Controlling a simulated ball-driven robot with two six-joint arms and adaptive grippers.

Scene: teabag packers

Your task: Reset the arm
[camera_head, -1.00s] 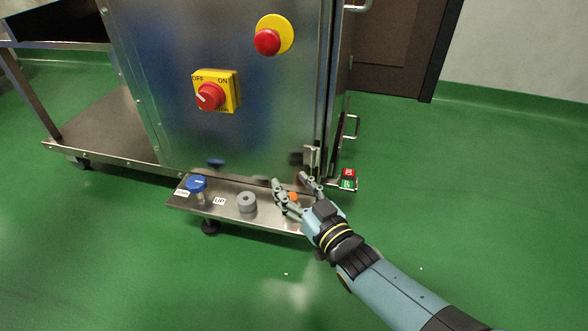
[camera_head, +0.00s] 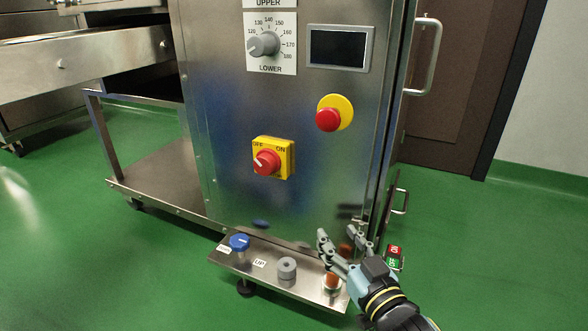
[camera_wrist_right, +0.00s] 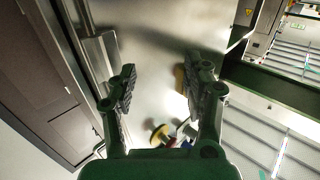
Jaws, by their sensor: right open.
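My right gripper (camera_head: 341,243) is open and empty in the head view. Its fingers point up beside the lower right corner of the steel cabinet (camera_head: 330,195), over the right end of a small shelf. An orange knob (camera_head: 331,280) on that shelf shows just below the fingers. In the right wrist view, the two fingers (camera_wrist_right: 160,98) stand wide apart with nothing between them, and steel panelling shows beyond. My left gripper is not in view.
The shelf (camera_head: 262,276) also carries a blue knob (camera_head: 240,241) and a grey knob (camera_head: 287,267). The cabinet front has a red rotary switch (camera_head: 266,161), a red stop button (camera_head: 328,119), a dial (camera_head: 263,45) and a dark display (camera_head: 338,47). Green floor (camera_head: 480,260) is clear at right.

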